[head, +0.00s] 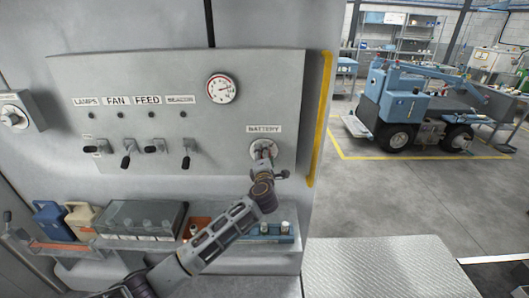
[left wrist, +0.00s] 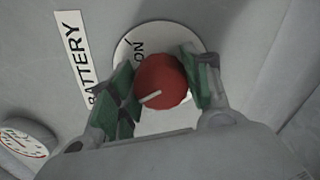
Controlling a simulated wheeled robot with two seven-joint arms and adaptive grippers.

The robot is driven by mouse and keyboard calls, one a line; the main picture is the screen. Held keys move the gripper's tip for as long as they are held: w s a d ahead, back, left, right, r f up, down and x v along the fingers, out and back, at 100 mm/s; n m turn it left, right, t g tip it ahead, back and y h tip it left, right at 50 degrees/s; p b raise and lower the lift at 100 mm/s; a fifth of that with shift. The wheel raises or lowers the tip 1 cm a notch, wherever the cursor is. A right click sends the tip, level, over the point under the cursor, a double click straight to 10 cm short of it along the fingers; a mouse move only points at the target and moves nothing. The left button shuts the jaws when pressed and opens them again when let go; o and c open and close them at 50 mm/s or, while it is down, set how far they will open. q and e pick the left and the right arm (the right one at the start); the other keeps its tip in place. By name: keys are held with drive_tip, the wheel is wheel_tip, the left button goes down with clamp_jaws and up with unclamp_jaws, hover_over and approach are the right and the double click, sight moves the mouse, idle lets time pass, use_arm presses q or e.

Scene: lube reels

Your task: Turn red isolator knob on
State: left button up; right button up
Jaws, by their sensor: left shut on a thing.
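The red isolator knob (left wrist: 162,82) sits on a round pale plate (left wrist: 127,46) beside the BATTERY label (left wrist: 76,62) in the left wrist view. Part of the word ON shows on the plate, and a light pointer line shows on the knob's face. My left gripper (left wrist: 160,88) has its green-padded fingers closed around the knob, one on each side. In the head view my left gripper (head: 264,158) reaches the plate (head: 257,150) under the BATTERY label and hides most of the knob. My right gripper is not in view.
The grey panel (head: 150,62) also bears a gauge (head: 222,88) and several lever switches (head: 126,155) at left. A blue vehicle (head: 400,105) stands on open floor at right.

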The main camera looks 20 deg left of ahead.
use_arm(q)
drive_tip(key=shift+m+p, duration=0.8)
drive_tip(key=shift+p, duration=0.05)
drive_tip(key=shift+f, duration=0.1)
drive_tip(key=shift+m, duration=0.4)
drive_tip(key=shift+m+p, duration=0.35)
drive_tip(key=shift+m, duration=0.15)
drive_tip(key=m, duration=0.5)
drive_tip(key=shift+f+m, duration=0.15)
drive_tip(key=shift+m, duration=0.15)
drive_tip(key=m, duration=0.6)
drive_tip(key=shift+f+m, duration=0.1)
drive_tip(key=shift+m, duration=0.2)
drive_tip(key=o, duration=1)
